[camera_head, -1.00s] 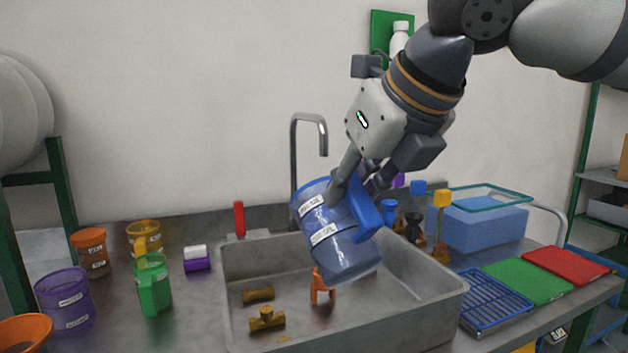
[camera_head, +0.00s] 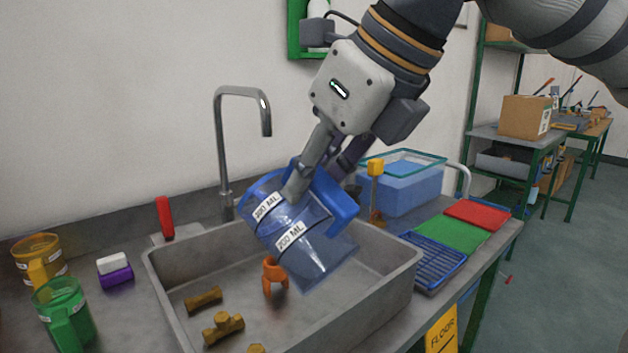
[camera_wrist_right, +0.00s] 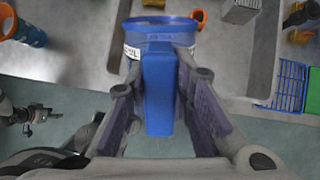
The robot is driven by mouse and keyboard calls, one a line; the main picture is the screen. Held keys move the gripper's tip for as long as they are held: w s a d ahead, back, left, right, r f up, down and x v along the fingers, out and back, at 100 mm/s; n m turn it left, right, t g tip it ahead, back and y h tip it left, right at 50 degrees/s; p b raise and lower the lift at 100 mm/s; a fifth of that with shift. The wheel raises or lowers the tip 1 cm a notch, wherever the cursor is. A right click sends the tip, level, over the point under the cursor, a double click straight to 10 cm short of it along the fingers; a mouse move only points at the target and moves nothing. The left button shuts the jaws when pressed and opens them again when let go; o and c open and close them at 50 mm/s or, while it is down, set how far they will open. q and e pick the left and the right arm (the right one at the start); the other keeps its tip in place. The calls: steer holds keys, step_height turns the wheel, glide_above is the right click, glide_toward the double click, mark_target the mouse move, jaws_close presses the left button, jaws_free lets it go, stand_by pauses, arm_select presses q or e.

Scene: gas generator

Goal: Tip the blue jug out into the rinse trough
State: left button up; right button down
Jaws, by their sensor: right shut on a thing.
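The blue jug (camera_head: 300,238) is see-through blue with white volume labels. My right gripper (camera_head: 308,185) is shut on the jug's solid blue handle (camera_head: 340,205). The right wrist view shows the handle (camera_wrist_right: 159,90) between the two fingers and the jug's round blue rim (camera_wrist_right: 160,24) beyond it. I cannot tell whether liquid is in the jug. Grey mechanical parts at the left of the right wrist view may be my left gripper (camera_wrist_right: 36,113); its jaws are unclear.
An orange fitting (camera_head: 274,272) and brass fittings (camera_head: 222,327) lie in the trough. A tap (camera_head: 222,150) stands behind it. Green and yellow jugs stand left. A blue rack (camera_head: 430,255), coloured mats and a water-filled tank (camera_head: 400,185) are on the right.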

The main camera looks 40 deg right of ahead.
mark_target(280, 172)
steer(key=shift+w+a+r+g+h, duration=0.25)
steer(key=shift+w+r+g+h, duration=0.05)
steer(key=shift+w+r+g, duration=0.75)
steer(key=shift+w+a+r+g, duration=0.25)
steer(key=shift+w+r+g, duration=0.3)
steer(key=shift+w+g, duration=0.35)
steer(key=w+g, duration=0.1)
steer(key=w+r+g+h, duration=0.1)
steer(key=w+a+g, duration=0.1)
steer(key=w+g, duration=0.1)
steer(key=shift+r, duration=0.2)
stand_by(1.5)
